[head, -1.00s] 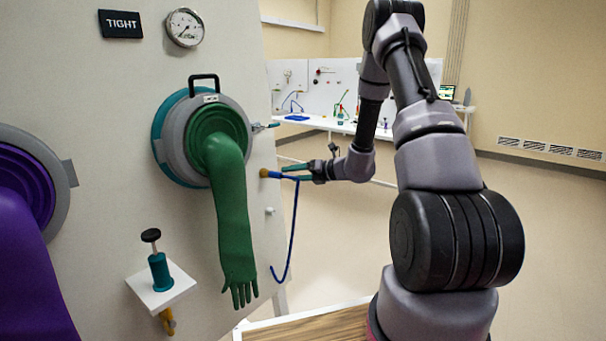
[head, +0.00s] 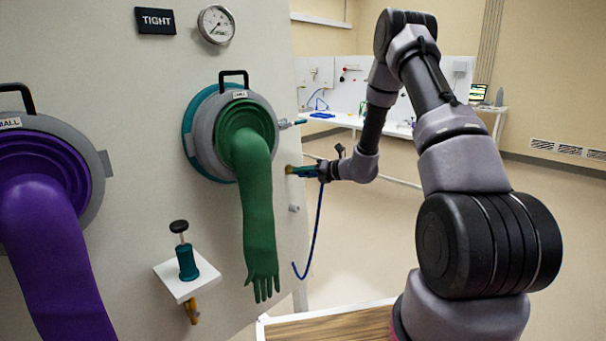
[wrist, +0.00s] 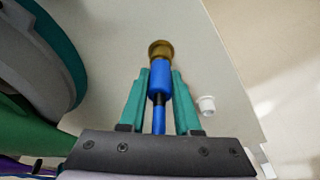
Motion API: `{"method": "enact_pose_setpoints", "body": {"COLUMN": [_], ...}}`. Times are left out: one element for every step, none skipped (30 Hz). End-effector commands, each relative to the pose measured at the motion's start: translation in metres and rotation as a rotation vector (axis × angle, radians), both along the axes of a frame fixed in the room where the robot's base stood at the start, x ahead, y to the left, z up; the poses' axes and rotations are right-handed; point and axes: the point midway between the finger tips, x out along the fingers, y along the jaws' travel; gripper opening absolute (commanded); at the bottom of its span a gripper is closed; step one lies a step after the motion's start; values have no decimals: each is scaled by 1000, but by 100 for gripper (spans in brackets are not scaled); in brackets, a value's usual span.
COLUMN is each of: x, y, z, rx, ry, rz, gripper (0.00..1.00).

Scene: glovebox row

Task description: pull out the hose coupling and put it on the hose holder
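The blue hose coupling (wrist: 160,82) sits at a brass fitting (wrist: 160,49) on the glovebox wall; the fitting also shows in the head view (head: 290,169). Its blue hose (head: 316,235) hangs down in a curve. My gripper (wrist: 160,75) has its teal fingers on both sides of the coupling, with no clear gap, and looks shut on it. In the head view my gripper (head: 302,170) hides most of the coupling. A short white peg (wrist: 206,105), which looks like the hose holder, is bare on the wall; in the head view it (head: 294,208) is below the fitting.
A green glove (head: 258,215) hangs from its port left of the fitting. A small white shelf (head: 187,282) carries a teal plunger-like part (head: 186,262). Open floor lies right of the wall.

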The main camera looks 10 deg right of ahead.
Motion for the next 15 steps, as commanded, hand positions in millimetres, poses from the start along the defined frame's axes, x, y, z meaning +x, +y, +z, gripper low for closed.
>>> {"method": "enact_pose_setpoints", "body": {"x": [0, 0, 0, 0, 0, 0, 0, 0, 0, 0, 0, -1, -1, -1, -2], "y": [0, 0, 0, 0, 0, 0, 0, 0, 0, 0, -1, -1, -1, -1, -2], "z": [0, 0, 0, 0, 0, 0, 0, 0, 0, 0, 0, 0, 0, 0, 0], "rx": [0, 0, 0, 0, 0, 0, 0, 0, 0, 0, 0, 0, 0, 0, -1], "ry": [0, 0, 0, 0, 0, 0, 0, 0, 0, 0, 0, 0, 0, 0, 0], "rz": [0, 0, 0, 0, 0, 0, 0, 0, 0, 0, 0, 0, 0, 0, -1], "gripper": [0, 0, 16, 5, 0, 0, 0, 0, 0, 0, 0, 0, 0, 0, 0]}}
